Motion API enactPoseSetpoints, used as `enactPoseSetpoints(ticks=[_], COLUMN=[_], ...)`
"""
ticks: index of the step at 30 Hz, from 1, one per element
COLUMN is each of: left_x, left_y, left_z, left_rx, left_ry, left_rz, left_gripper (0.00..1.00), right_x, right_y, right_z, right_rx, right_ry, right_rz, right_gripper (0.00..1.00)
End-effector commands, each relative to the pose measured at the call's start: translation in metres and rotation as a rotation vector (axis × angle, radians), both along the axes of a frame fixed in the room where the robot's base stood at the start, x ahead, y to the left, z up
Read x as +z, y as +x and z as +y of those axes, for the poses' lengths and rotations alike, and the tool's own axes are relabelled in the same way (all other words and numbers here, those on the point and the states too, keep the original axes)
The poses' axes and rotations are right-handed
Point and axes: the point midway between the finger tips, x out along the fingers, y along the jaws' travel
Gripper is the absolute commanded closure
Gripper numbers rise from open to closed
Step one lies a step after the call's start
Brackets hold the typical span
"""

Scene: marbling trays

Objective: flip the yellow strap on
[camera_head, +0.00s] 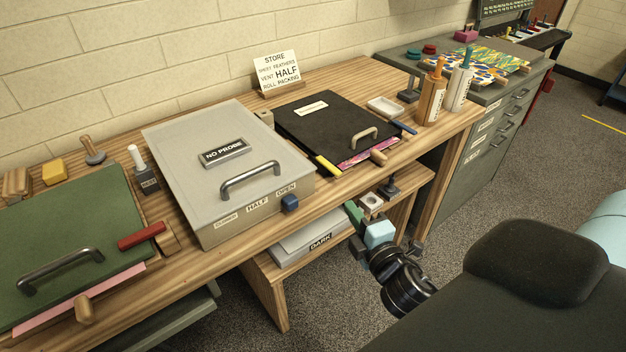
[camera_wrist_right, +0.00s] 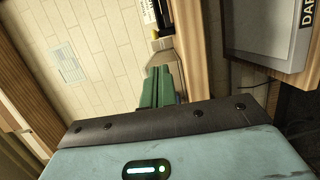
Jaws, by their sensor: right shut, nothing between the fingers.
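The yellow strap (camera_head: 327,166) is a short yellow bar at the front left corner of the black folder-like cover (camera_head: 310,128) on the wooden bench. It points obliquely toward the bench's front edge. My right gripper (camera_head: 353,211) is low, in front of the bench edge and below the strap, apart from it. Its green fingers are together and empty. They also show in the right wrist view (camera_wrist_right: 160,85). A small yellow bit lies beyond them there; I cannot tell if it is the strap. My left gripper is not in view.
A grey box (camera_head: 215,235) marked NO PROBE stands left of the black cover. A green cover (camera_head: 60,220) with a red bar (camera_head: 141,235) is farther left. A lower shelf holds a tray (camera_head: 300,246) marked DARK. Bottles (camera_head: 431,100) stand at the right.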

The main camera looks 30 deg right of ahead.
Motion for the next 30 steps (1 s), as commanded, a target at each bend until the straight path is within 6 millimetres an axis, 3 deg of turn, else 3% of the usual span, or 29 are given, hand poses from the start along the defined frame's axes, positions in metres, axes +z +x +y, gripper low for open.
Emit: enactPoseSetpoints(ticks=[17,30], left_x=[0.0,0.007], left_y=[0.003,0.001], left_z=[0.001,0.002], left_rx=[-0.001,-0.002], left_ry=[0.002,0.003], left_rz=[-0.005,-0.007], left_gripper=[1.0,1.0], right_x=[0.005,0.006], right_y=[0.009,0.076], right_z=[-0.002,-0.014], right_rx=[-0.002,-0.002], right_ry=[-0.018,-0.019], right_rz=[-0.011,-0.011], right_gripper=[1.0,1.0])
